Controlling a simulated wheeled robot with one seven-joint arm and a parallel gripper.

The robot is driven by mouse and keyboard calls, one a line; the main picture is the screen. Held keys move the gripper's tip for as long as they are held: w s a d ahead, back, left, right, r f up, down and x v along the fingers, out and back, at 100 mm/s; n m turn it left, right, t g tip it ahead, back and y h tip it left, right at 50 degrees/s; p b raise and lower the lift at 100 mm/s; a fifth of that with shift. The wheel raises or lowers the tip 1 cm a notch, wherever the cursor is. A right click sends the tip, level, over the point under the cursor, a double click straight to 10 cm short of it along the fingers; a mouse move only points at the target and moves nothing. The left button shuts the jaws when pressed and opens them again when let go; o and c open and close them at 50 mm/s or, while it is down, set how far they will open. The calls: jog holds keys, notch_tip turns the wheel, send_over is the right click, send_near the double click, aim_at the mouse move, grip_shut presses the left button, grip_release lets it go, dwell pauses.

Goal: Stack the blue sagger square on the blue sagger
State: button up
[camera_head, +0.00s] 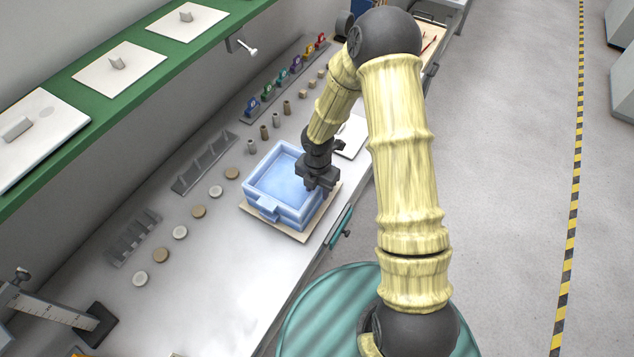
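A light blue square sagger (272,166) with an open top sits on a beige board on the bench. Its walls show two layers, an upper one with a lug at the front and a lower blue one (291,222) under it. The two layers look roughly in line, but I cannot tell whether they touch all round. My gripper (318,186) is at the right wall of the upper sagger, pointing down and hiding part of that rim. Its fingertips are too small and hidden to tell whether they grip the wall.
The beige board (300,236) lies near the bench's front edge. Round discs (199,211) and slotted racks (204,163) lie to the left. Small cylinders (264,132) and coloured items (252,104) stand behind. A white plate (352,137) lies beyond my gripper. A green shelf (150,88) overhangs the left.

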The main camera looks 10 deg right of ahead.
notch_tip(320, 180, up, 18)
jog(key=shift+f+b, duration=0.2)
jog(key=shift+b, duration=0.25)
